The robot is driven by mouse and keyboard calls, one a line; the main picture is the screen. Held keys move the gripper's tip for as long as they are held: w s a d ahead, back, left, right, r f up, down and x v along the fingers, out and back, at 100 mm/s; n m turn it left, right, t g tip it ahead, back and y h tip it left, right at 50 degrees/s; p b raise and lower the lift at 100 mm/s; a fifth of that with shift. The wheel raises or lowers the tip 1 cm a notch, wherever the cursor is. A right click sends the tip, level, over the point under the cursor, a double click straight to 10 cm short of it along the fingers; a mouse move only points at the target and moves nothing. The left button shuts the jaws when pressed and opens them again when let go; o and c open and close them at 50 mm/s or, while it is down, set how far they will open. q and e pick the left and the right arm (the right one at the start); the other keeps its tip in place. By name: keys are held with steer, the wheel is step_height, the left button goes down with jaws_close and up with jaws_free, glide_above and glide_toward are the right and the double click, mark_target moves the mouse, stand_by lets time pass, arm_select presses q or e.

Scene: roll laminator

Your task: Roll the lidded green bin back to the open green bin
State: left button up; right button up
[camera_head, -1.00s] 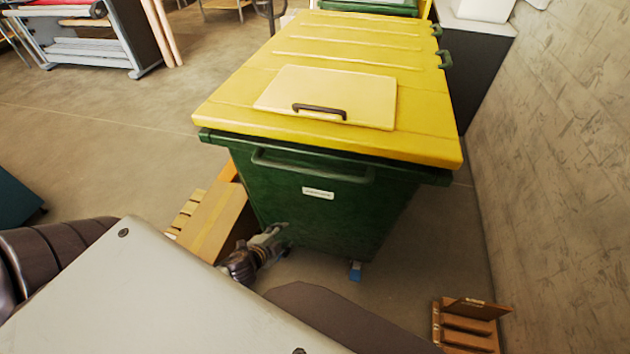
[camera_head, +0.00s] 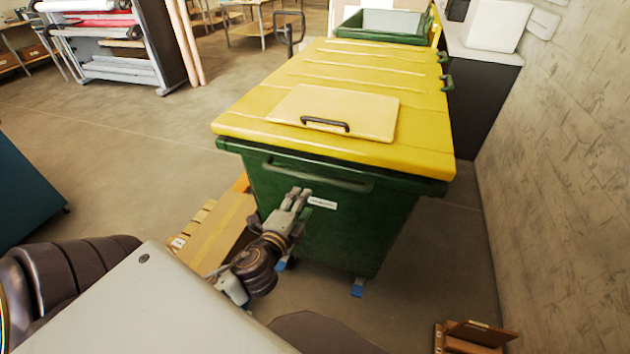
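The lidded green bin (camera_head: 350,225) stands in front of me, with a shut yellow lid (camera_head: 360,75) that has a raised panel and a dark handle. Blue parts show at its wheels. The open green bin (camera_head: 352,32) stands behind it at the top, partly hidden by the yellow lid, with something pale inside. My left gripper (camera_head: 299,197) is raised in front of the bin's front face, just left of the white label and below the front grip bar. Its fingers look close together, but a gap is hard to judge. My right gripper is not in view.
A cardboard box (camera_head: 218,235) on a pallet lies left of the bin. A grey wall (camera_head: 560,180) runs close along the right. A dark cabinet (camera_head: 485,100) stands behind right. Open floor (camera_head: 110,140) lies to the left.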

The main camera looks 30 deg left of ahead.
mark_target(312, 181)
arm_select(q)
steer(key=shift+w+a+f+m+y, duration=0.1)
steer(key=shift+a+f+m+y, duration=0.2)
steer(key=shift+a, duration=0.3)
steer(key=shift+d, duration=0.15)
steer(key=shift+w, duration=0.15)
steer(key=shift+b+x, duration=1.05)
steer(key=shift+x, duration=2.7)
steer(key=shift+p+x, duration=0.45)
steer(key=shift+x, duration=2.55)
